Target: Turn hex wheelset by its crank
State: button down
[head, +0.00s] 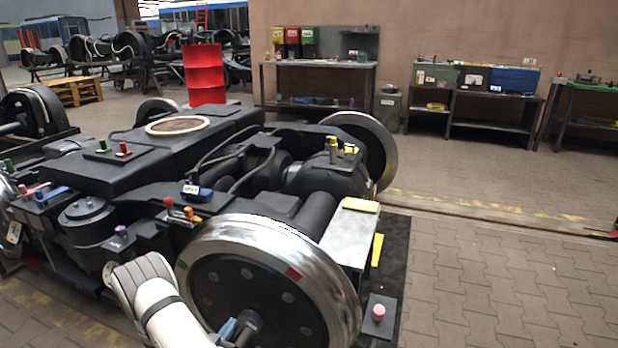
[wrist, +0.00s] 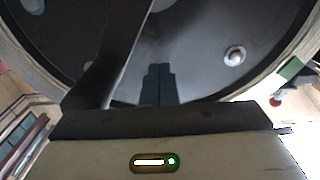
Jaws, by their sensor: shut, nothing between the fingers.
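The near wheel (head: 210,285) of the wheelset stands at the front of the black bogie, with a shiny rim, a dark bolted face, and a red and a green mark on the rim. A blue and grey part (head: 228,330) shows at its hub by the bottom edge; I cannot tell whether it is the crank. In the wrist view the dark wheel face (wrist: 200,35) fills the top, and a dark bar (wrist: 120,50) crosses it at the left. My gripper (wrist: 158,70) is shut and empty in front of the face. The head view does not show my fingers.
The bogie frame (head: 110,165) carries small coloured parts. A grey plate (head: 348,238) and a box with a pink knob (head: 379,312) stand right of the wheel. A red drum (head: 204,75) and workbenches (head: 318,65) are behind. The paved floor at right (head: 500,270) is clear.

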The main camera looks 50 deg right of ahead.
aim_at(245, 335)
jog(key=shift+s+d, duration=0.2)
jog(key=shift+s, duration=0.4)
jog(key=shift+s+d, duration=0.1)
jog(key=shift+s, duration=0.05)
jog(key=shift+s+d+f, duration=0.2)
jog(key=shift+s+d, duration=0.05)
jog(key=shift+s, duration=0.45)
jog(key=shift+s+d+f+b, duration=0.15)
jog(key=shift+s+f, duration=0.05)
jog(key=shift+s, duration=0.25)
jog(key=shift+s+d+f+b, duration=0.15)
jog(key=shift+s+f, duration=0.05)
jog(key=shift+s, duration=0.2)
jog(key=shift+s+d+f+b, duration=0.25)
jog(key=shift+s+f+b, duration=0.2)
jog(key=shift+s+f, duration=0.2)
jog(key=shift+s+d+f+b, duration=0.2)
jog(key=shift+s+f+b, duration=0.25)
jog(key=shift+s+f, duration=0.15)
dwell(1.5)
jog(key=shift+s+d+f+b, duration=0.15)
jog(key=shift+s+f+b, duration=0.2)
jog(key=shift+f+b, duration=0.25)
jog(key=shift+s+d+f+b, duration=0.1)
jog(key=shift+s+f+b, duration=0.3)
jog(key=shift+f, duration=0.25)
dwell(0.9)
